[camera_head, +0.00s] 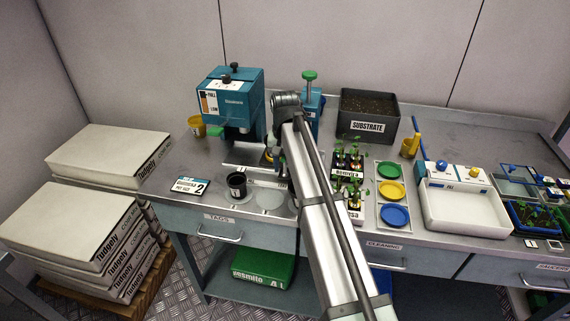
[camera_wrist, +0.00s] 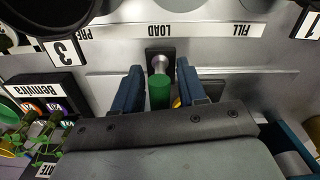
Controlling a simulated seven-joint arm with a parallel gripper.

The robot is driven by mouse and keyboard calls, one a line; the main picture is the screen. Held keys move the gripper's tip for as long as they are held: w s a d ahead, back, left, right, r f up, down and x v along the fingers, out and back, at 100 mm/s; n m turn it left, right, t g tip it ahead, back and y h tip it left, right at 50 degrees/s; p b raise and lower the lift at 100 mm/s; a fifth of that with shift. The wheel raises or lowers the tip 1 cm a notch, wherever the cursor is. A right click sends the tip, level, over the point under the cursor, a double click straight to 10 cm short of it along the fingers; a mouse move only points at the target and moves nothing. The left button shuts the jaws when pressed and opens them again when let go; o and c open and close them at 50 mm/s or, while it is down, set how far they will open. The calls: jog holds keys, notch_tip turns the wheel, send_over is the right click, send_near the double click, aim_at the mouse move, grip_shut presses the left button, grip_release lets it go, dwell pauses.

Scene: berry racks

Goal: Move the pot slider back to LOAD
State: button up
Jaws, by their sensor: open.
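In the wrist view, which is upside down, a green cylindrical knob (camera_wrist: 160,92) on a short metal stem stands on a dark plate (camera_wrist: 160,62); it looks like the pot slider's handle. My gripper (camera_wrist: 160,80) is open, with one blue finger on each side of the knob. I cannot tell whether either finger touches it. In the head view my arm hides most of the slider and gripper.
A teal dispenser (camera_head: 237,97) and a green-knobbed press (camera_head: 310,88) stand behind the slider area. A black pot (camera_head: 237,184) sits in front, left of my arm. Seedlings (camera_head: 350,158) and the SUBSTRATE bin (camera_head: 369,112) are to the right.

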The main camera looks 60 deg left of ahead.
jog(key=shift+r, duration=0.15)
notch_tip(320, 180, up, 14)
jog(key=shift+f, duration=0.2)
jog(key=shift+a, duration=0.1)
dwell(0.7)
